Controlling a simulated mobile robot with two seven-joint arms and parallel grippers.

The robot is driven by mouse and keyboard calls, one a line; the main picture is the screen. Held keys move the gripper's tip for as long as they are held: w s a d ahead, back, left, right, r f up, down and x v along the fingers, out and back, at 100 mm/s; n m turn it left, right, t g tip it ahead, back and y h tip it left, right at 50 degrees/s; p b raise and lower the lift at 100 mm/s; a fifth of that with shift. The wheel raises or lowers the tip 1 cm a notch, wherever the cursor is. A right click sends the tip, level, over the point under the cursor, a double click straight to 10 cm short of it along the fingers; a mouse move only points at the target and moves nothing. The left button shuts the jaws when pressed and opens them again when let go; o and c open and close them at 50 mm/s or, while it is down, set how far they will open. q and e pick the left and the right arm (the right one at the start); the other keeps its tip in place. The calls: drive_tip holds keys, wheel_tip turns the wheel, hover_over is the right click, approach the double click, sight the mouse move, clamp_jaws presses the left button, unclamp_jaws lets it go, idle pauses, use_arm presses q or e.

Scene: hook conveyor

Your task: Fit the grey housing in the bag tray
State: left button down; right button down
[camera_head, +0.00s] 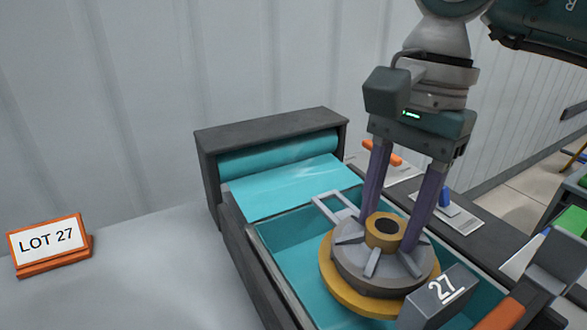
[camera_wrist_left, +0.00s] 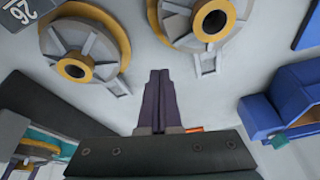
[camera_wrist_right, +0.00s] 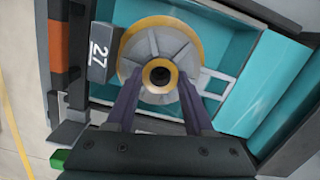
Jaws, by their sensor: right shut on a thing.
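The grey housing (camera_head: 375,270) is round and ribbed, with a yellow hub, a yellow lower rim and an open rectangular tab at one side. My right gripper (camera_head: 390,233) is shut on it, one finger on each side of the hub. The housing is upright at the teal-lined bag tray (camera_head: 285,240); whether it touches the tray floor I cannot tell. The right wrist view shows the housing (camera_wrist_right: 155,45) from above, over the teal lining. My left gripper (camera_wrist_left: 162,75) shows only in the left wrist view, fingers together and empty, near two similar housings (camera_wrist_left: 85,45) (camera_wrist_left: 200,20).
A grey block marked 27 (camera_head: 437,298) stands close beside the housing. A teal roller unit (camera_head: 280,155) is at the tray's far end. A LOT 27 sign (camera_head: 48,241) stands left on the pale surface. A blue object (camera_wrist_left: 290,105) is right in the left wrist view.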

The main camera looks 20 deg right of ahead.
sight(380, 258)
use_arm(q)
drive_tip(key=shift+a+f+b, duration=0.15)
drive_tip(key=shift+f+b, duration=0.35)
use_arm(e)
drive_tip(key=shift+f, duration=0.45)
